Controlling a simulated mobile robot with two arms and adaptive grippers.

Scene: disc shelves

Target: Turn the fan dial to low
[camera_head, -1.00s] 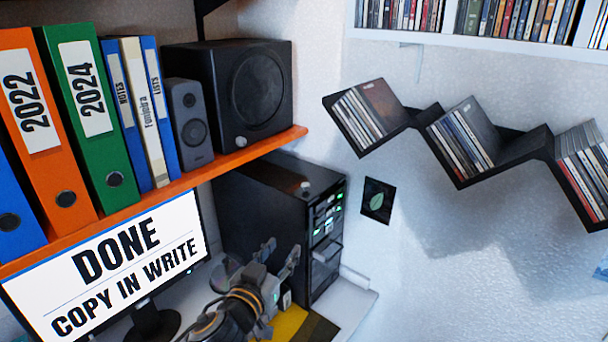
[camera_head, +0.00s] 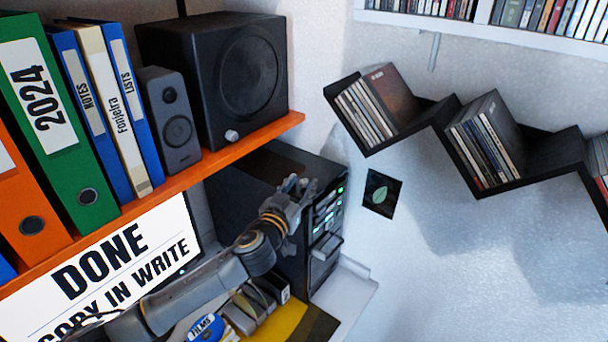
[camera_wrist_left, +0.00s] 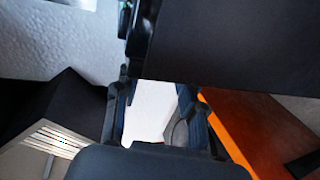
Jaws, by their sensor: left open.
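The black computer tower (camera_head: 245,190) stands below the orange shelf, with green lights and drive slots on its narrow front (camera_head: 328,215). No fan dial can be clearly made out on it; my gripper covers part of its front edge. My left gripper (camera_head: 303,188) is at the upper front of the tower, its fingers apart and empty. I cannot tell whether it touches the tower. In the left wrist view, the two fingers (camera_wrist_left: 157,112) are spread, with a dark panel, probably the tower (camera_wrist_left: 230,45), close by. My right gripper is not in view.
The orange shelf (camera_head: 200,172) with binders and speakers (camera_head: 235,80) hangs just above my left arm. A monitor (camera_head: 110,270) stands at the left. A zigzag disc shelf (camera_head: 485,188) is on the right wall. Disc items and a yellow mat (camera_head: 285,320) lie on the desk below.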

